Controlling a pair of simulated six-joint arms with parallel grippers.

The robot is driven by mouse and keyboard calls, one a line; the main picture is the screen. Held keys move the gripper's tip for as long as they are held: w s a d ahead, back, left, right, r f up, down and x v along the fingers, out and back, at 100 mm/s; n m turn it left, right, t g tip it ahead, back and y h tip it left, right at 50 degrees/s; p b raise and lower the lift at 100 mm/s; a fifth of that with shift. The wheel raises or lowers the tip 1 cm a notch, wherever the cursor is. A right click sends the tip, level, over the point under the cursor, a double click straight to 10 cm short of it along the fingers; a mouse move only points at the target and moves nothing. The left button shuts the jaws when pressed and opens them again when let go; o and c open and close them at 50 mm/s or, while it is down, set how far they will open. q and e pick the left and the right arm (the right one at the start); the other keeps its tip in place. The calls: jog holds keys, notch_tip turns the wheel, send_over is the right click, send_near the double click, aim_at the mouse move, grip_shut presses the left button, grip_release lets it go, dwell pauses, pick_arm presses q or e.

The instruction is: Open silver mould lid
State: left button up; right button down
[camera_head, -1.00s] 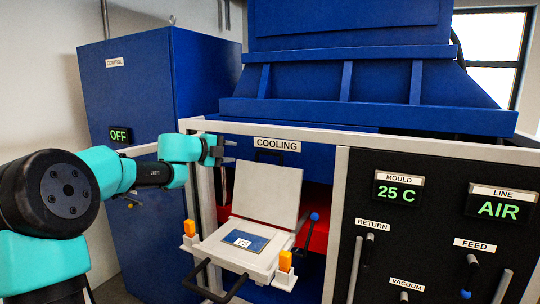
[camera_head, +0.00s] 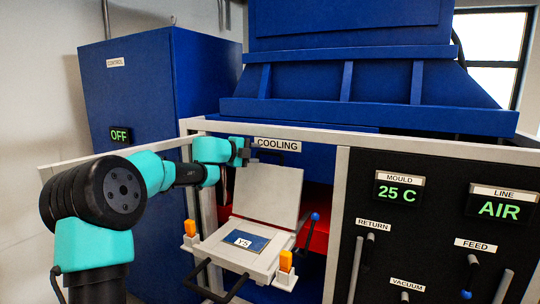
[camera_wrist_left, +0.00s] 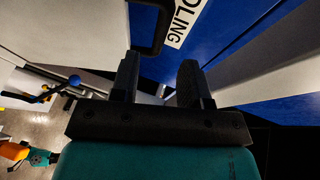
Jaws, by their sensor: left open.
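The silver mould lid (camera_head: 268,195) stands raised and leaning back behind the mould base (camera_head: 225,258), whose blue plate marked Y5 (camera_head: 244,240) is uncovered. The lid's black handle (camera_head: 270,157) is at its top edge, below the COOLING label. My left gripper (camera_head: 246,152) is at the lid's upper left corner, close to the handle. In the left wrist view the open fingers (camera_wrist_left: 158,78) have the black handle (camera_wrist_left: 152,48) just beyond their tips. I cannot tell whether they touch it. My right gripper is not in view.
Orange clamps (camera_head: 285,261) stand at the base's sides. A blue-knobbed lever (camera_head: 314,217) is right of the lid. A pale frame post (camera_head: 335,225) and a black control panel (camera_head: 430,230) are further right. A front handle (camera_head: 235,288) juts forward.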

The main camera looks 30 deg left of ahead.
aim_at(268, 153)
pick_arm(q)
jog(key=x, duration=0.7)
jog(key=shift+w+d, duration=0.15)
jog(key=shift+w, duration=0.2)
jog(key=shift+c, duration=0.3)
grip_shut()
